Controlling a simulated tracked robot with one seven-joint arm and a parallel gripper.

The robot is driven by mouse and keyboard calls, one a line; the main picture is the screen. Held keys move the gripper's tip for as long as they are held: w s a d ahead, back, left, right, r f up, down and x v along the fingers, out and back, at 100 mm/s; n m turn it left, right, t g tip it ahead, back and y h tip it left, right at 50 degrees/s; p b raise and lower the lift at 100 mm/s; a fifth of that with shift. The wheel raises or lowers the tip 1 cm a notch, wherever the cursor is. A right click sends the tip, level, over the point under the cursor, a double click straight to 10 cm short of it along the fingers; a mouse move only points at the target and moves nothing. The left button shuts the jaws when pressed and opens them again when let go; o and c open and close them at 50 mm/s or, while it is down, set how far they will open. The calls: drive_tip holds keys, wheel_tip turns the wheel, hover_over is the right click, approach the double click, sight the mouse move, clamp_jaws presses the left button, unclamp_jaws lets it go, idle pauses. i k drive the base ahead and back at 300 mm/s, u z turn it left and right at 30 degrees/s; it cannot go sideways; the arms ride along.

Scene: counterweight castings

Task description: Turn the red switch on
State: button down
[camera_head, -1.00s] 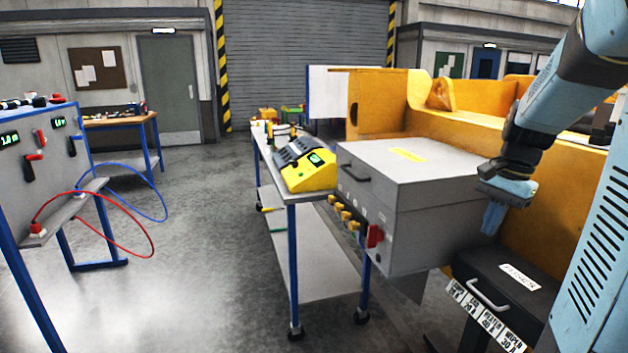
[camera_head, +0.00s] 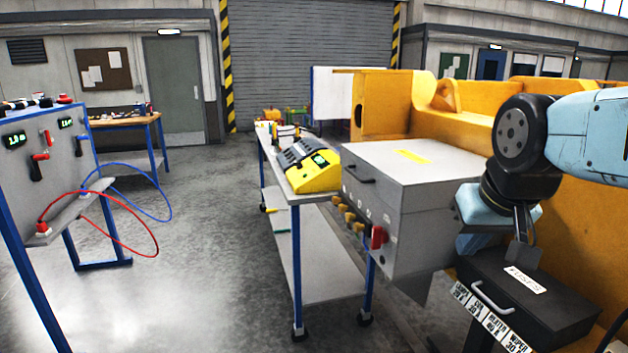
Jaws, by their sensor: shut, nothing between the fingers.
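A red switch (camera_head: 378,237) sits at the right end of a row of yellow knobs, low on the front of the grey box (camera_head: 440,161). Its exact position, on or off, is too small to tell. My gripper (camera_head: 523,257) is shut and empty. It points down over the black box, to the right of the grey box and well apart from the red switch.
A black box (camera_head: 535,306) with a handle and fuse labels lies below my gripper. A cart (camera_head: 318,262) carries a yellow device (camera_head: 312,171) left of the grey box. A panel (camera_head: 58,150) with red levers and cables stands far left. Open floor lies between.

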sight(379, 237)
drive_tip(key=z, duration=0.8)
drive_tip(key=k, duration=0.95)
drive_tip(key=u, duration=0.75)
drive_tip(key=i, duration=1)
